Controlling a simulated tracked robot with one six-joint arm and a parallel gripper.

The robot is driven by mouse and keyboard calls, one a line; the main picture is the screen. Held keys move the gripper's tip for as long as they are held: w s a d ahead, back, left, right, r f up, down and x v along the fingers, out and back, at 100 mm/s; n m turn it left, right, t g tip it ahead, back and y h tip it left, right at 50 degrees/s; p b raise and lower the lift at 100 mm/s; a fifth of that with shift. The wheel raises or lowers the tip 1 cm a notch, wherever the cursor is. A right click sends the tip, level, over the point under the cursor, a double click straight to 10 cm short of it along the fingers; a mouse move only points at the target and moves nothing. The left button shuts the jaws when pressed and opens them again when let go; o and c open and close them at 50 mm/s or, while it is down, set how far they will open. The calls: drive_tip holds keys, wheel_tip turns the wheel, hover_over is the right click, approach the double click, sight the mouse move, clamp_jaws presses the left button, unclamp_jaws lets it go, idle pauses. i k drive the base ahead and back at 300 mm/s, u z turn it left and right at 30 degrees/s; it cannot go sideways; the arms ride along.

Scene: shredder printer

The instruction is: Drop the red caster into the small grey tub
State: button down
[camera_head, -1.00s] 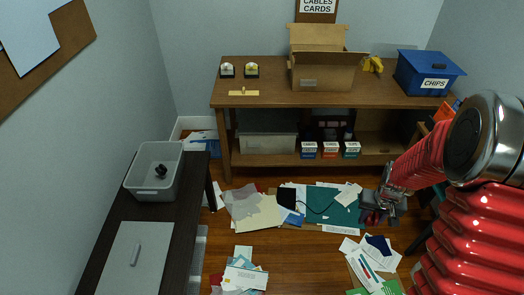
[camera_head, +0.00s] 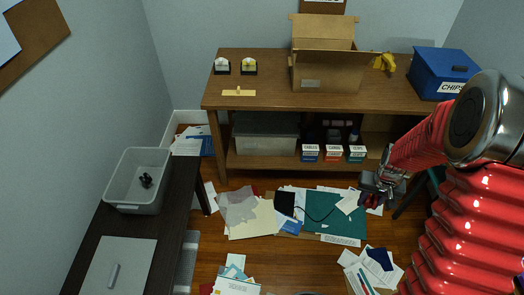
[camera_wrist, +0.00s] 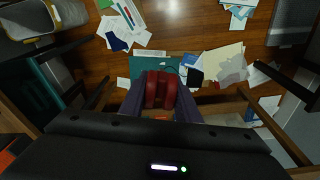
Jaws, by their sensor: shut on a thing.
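The red caster (camera_wrist: 160,90) sits between the two fingers of my gripper (camera_wrist: 161,100) in the wrist view, and the fingers are shut on it. In the head view my gripper (camera_head: 372,195) hangs at the right, in front of the wooden bench, above the paper-strewn floor. The caster is small and partly hidden there. The small grey tub (camera_head: 132,208) stands on the dark table at the left, far from my gripper. It is open on top and has a small black object (camera_head: 146,181) inside.
A grey lid-like panel with a handle (camera_head: 125,255) lies on the dark table (camera_head: 86,238) in front of the tub. The wooden bench (camera_head: 275,92) bears a cardboard box (camera_head: 325,75) and a blue CHIPS bin (camera_head: 440,75). Papers (camera_head: 250,218) litter the floor.

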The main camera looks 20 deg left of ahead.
sight(144, 198)
drive_tip(key=i, duration=1.9)
drive_tip(key=u, duration=2.75)
